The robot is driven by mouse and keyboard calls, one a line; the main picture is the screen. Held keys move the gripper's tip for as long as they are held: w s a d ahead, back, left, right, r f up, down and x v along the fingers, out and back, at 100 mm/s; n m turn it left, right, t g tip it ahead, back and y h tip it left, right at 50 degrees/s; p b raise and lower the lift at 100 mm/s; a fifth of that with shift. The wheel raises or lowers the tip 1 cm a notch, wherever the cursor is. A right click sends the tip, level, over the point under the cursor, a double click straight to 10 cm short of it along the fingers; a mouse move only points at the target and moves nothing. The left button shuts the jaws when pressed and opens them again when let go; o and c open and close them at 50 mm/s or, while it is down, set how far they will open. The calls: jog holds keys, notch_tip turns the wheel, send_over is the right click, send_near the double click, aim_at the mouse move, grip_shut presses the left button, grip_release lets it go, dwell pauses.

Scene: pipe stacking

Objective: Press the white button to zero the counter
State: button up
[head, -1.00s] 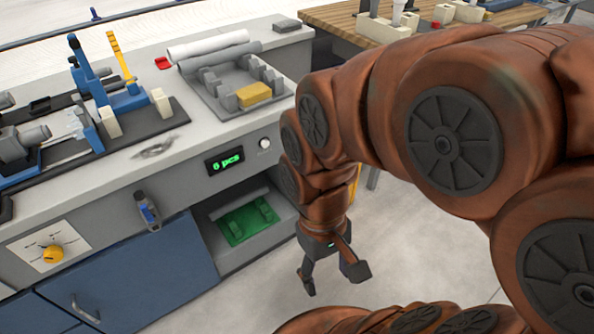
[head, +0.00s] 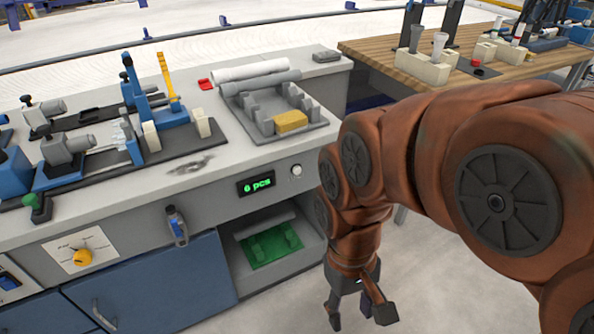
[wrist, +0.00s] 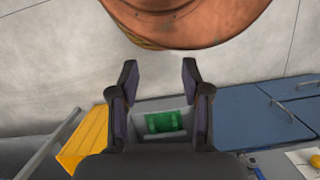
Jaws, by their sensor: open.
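The white button (head: 296,171) is a small round knob on the grey front panel of the workbench. The counter (head: 256,185) is left of it and reads "6 pcs" in green. My gripper (head: 361,312) hangs low in front of the bench, below and to the right of the button. Its fingers are spread and nothing is between them. In the wrist view my gripper (wrist: 157,80) also shows two parted fingers. The button is not seen in the wrist view.
An open recess with a green tray (head: 272,246) is under the counter. A grey rack (head: 262,124) with pipes and a yellow block (head: 290,122) is on the bench above. A wooden table (head: 385,62) stands at the right. Floor is free in front.

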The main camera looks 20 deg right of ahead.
grip_shut()
dwell(1.4)
